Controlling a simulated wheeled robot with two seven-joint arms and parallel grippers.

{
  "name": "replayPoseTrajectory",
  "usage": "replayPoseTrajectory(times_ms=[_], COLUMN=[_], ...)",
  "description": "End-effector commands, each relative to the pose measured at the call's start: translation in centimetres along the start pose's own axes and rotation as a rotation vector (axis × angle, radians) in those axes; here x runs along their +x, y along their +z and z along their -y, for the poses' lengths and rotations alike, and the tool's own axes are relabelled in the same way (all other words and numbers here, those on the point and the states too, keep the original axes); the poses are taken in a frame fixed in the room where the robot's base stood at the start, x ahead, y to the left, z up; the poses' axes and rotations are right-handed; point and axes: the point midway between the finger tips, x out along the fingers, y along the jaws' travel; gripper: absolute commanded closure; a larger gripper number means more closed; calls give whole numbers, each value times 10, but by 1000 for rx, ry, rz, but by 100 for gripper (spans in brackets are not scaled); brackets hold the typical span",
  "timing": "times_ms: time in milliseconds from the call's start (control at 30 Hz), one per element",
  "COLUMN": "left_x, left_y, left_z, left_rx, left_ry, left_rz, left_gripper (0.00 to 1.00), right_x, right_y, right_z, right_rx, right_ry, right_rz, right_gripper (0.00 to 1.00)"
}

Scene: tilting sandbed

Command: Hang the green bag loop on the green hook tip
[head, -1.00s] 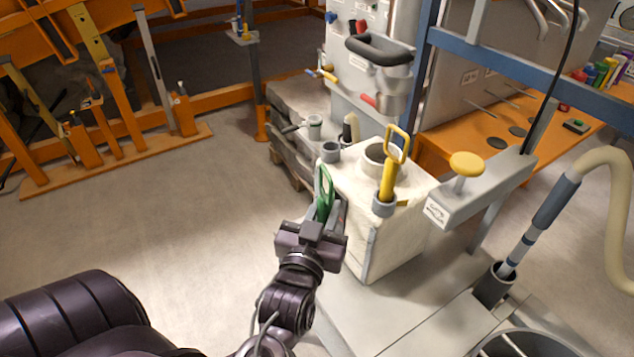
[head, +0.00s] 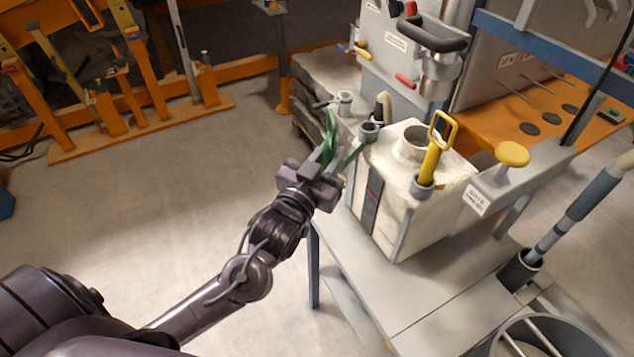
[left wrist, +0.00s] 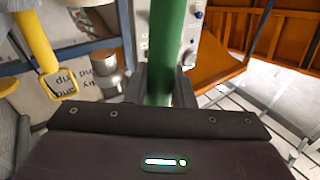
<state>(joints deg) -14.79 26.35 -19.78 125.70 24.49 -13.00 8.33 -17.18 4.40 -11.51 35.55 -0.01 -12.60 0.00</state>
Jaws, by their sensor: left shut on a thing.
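My left gripper (head: 328,172) is shut on the green bag loop (head: 330,135), which stands up above its fingers in the head view. In the left wrist view the gripper (left wrist: 163,95) holds a green upright band (left wrist: 165,45) between its fingers. A second green strip (head: 352,157) runs from the gripper up and right toward a small grey cup; I cannot tell if it is part of the loop or the hook. The white bag (head: 395,165) stands just right of the gripper. I cannot make out a separate green hook tip. My right gripper is not in view.
A yellow handle (head: 433,160) sits in a grey holder on the bag's near corner. The small grey cup (head: 369,131) is at its far left corner. A yellow knob (head: 512,154) stands to the right. The floor (head: 150,210) at the left is clear.

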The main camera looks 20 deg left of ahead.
Motion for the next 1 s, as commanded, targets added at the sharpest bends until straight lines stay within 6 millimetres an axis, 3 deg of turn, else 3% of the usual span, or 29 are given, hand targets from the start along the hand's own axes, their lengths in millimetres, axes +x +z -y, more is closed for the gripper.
replayPoseTrajectory(times_ms=[33,167,300,500,700,900,1000], left_x=[14,52,92,136,165,177,179], left_y=[-20,-64,-121,-207,-300,-388,-421], left_z=[4,15,29,51,73,93,100], left_rx=[2,7,15,27,40,53,58], left_ry=[-2,-3,-10,-26,-47,-66,-72], left_rz=[-14,-25,-34,-46,-57,-67,-71], left_gripper=[100,100,100,100,100,100,100], right_x=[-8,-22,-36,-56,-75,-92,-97], right_y=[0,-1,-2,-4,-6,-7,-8], right_z=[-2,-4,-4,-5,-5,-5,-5], right_rx=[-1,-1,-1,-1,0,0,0], right_ry=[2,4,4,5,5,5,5], right_rz=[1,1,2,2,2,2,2], right_gripper=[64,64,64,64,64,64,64])
